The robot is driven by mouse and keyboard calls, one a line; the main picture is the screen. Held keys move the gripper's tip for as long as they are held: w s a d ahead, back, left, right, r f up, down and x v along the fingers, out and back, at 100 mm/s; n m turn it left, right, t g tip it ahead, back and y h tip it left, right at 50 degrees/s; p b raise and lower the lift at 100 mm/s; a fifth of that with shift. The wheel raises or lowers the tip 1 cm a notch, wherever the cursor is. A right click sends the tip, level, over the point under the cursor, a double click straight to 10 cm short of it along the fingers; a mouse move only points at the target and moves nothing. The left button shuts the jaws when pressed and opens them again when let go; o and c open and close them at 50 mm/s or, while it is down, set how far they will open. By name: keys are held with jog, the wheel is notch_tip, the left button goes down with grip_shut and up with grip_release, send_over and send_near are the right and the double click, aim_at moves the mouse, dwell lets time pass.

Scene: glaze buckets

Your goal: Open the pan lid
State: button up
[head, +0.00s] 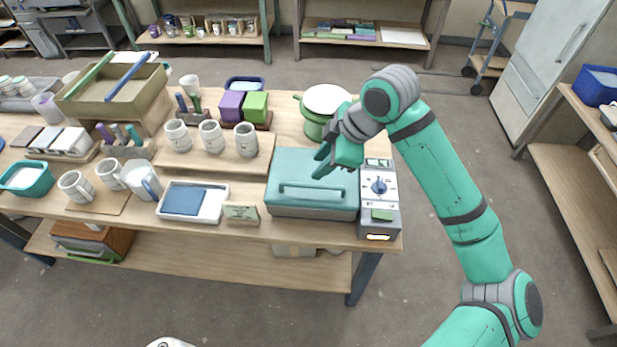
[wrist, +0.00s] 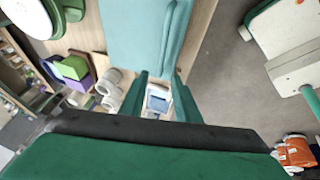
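The pan is a wide teal box whose lid (head: 312,167) lies flat and closed on it, at the right end of the workbench. A bar handle (head: 312,190) runs along the lid's front side. My gripper (head: 321,162) is above the lid's right part, behind and above the handle, and its fingers are apart and empty. In the wrist view the teal lid (wrist: 128,35) fills the top middle, beyond the spread fingertips (wrist: 158,84). I see no contact between my fingers and the handle.
A grey control box with a blue dial (head: 379,187) adjoins the pan's right side. A green pot with a white top (head: 326,100) stands behind it. Mugs (head: 210,136), a white tray (head: 214,207) and a small block (head: 241,214) are to the left. Floor is clear in front.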

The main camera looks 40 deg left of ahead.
aim_at(303, 184)
jog(key=x, duration=1)
jog(key=shift+d+f, duration=0.1)
jog(key=shift+f, duration=0.3)
grip_shut()
